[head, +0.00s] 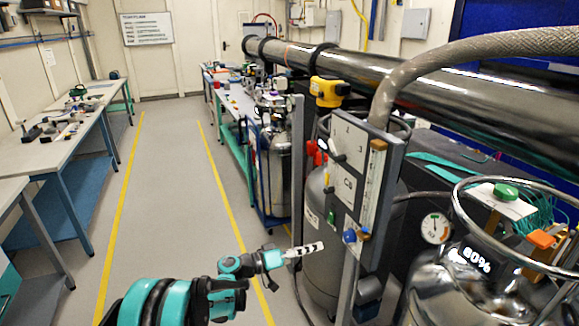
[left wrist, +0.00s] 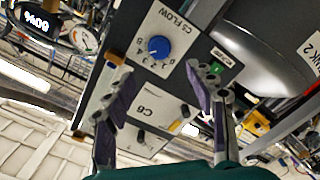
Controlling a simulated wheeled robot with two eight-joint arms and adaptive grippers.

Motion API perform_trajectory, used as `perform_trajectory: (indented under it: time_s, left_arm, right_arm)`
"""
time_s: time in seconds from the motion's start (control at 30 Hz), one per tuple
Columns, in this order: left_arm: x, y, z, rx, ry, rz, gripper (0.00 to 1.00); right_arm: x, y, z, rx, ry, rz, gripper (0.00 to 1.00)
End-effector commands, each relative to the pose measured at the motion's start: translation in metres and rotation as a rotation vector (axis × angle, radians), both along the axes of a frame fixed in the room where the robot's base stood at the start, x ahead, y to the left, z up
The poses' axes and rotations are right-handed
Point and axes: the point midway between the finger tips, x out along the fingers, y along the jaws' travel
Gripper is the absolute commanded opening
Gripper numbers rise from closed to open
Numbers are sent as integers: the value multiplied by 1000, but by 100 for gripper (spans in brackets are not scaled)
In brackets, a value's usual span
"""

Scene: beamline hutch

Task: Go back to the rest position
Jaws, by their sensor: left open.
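My left gripper (head: 318,248) is in the lower middle of the head view, on the end of my teal and black arm. It is just left of a grey valve panel (head: 365,160) and looks apart from it. In the left wrist view the two fingers of my left gripper (left wrist: 162,95) are spread with nothing between them. Beyond them is the panel (left wrist: 130,75) with a blue knob (left wrist: 158,47) labelled C5 FLOW. The blue knob also shows low on the panel in the head view (head: 350,236). My right gripper is not in view.
A steel tank with a ring handle and gauge (head: 436,228) stands at the right. A large metal pipe (head: 440,88) and a braided hose (head: 480,48) run above. Workbenches (head: 75,135) line the left wall. The grey aisle floor (head: 170,190) between yellow lines is clear.

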Motion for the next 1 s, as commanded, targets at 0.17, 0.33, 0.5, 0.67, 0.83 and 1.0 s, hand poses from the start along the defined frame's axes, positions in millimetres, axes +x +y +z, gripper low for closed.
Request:
perform_trajectory:
  time_s: [0.17, 0.33, 0.5, 0.67, 0.83, 1.0]
  left_arm:
    - [-22, 14, 22, 136, 62, 39, 56]
    - [-64, 43, 39, 329, 146, 114, 56]
    - [-117, 82, 45, 515, 218, 212, 56]
    - [-172, 126, 42, 681, 271, 321, 56]
    - [-233, 178, 32, 848, 305, 452, 56]
    - [-286, 227, 16, 992, 317, 582, 56]
  right_arm:
    - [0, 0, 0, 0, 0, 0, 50]
    - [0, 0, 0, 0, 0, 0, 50]
    - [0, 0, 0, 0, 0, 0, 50]
    - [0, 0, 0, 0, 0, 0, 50]
    - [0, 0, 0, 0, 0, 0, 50]
    - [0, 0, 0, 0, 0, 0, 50]
